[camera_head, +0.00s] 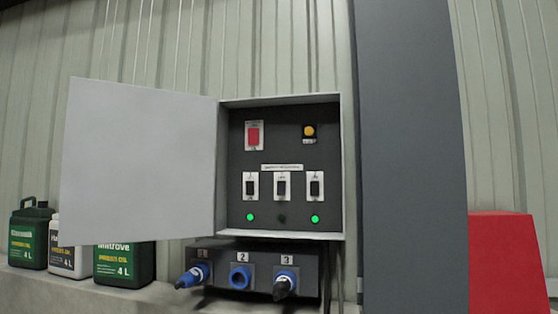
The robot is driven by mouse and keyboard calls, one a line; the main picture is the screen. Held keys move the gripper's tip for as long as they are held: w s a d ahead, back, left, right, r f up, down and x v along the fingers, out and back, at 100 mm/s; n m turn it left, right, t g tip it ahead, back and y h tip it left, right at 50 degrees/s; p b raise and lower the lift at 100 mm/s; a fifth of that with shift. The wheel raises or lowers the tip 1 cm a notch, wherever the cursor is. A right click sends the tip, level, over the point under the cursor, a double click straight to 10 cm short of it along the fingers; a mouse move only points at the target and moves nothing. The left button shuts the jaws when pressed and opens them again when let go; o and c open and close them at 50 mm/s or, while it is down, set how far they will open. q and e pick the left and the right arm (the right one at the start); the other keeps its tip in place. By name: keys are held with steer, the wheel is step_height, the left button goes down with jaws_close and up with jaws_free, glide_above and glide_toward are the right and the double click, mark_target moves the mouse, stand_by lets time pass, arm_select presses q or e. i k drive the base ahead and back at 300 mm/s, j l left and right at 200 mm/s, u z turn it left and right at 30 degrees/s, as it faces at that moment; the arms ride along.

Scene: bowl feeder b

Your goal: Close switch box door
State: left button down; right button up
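The switch box (342,170) is mounted in front of the corrugated wall, in the middle of the head view. Its light grey door (140,165) stands wide open, swung out to the left from the hinge on the box's left edge. Inside, the dark panel (265,160) shows a red switch (254,136), a yellow knob (309,131), three black rocker switches (282,186) in a row and two lit green lamps (250,217). Neither of my grippers is in view.
A socket unit (225,255) numbered 1 to 3 with blue connectors sits below the box. Oil canisters (28,235) stand on a ledge at left, partly behind the door. A dark grey column (410,150) rises at right, beside a red object (505,265).

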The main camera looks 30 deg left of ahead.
mark_target(138, 163)
steer(key=u, duration=0.25)
steer(key=i+j+u, duration=0.15)
steer(key=j+u, duration=0.2)
steer(key=i+j+u, duration=0.2)
steer(key=j+u, duration=0.15)
steer(key=i+j+u, duration=0.1)
steer(key=i+j, duration=0.15)
steer(key=j, duration=0.2)
steer(key=i+j+u, duration=0.1)
steer(key=i+j, duration=0.2)
steer(key=j, duration=0.1)
